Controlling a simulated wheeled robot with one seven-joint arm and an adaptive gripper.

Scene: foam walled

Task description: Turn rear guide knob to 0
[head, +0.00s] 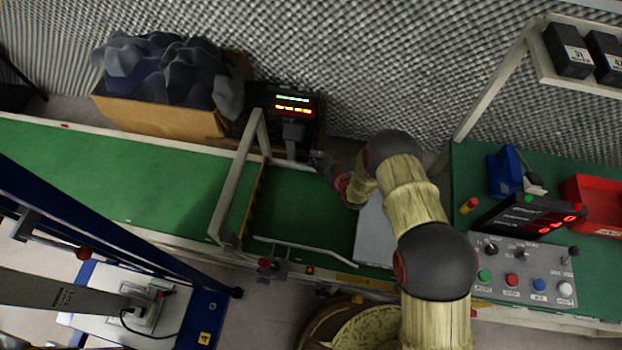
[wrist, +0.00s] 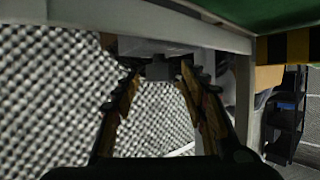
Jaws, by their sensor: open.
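My gripper (head: 322,163) reaches the rear edge of the green conveyor, just right of the display post. In the wrist view my gripper (wrist: 160,75) is open, with its two fingers spread apart. A small dark grey block (wrist: 160,68), which may be the rear guide knob, shows between the fingertips and is not gripped. I cannot tell whether the fingers touch it, and no pointer or scale on it is readable. In the head view the rear knob cannot be made out beside the gripper. A dark display (head: 293,104) behind the belt has lit green and orange rows too small to read.
A white frame (head: 240,180) arches over the conveyor belt (head: 120,175) left of my gripper. A cardboard box (head: 165,115) with grey foam stands behind. A red knob (head: 265,262) sits at the conveyor's front edge. A button panel (head: 525,270) is at right.

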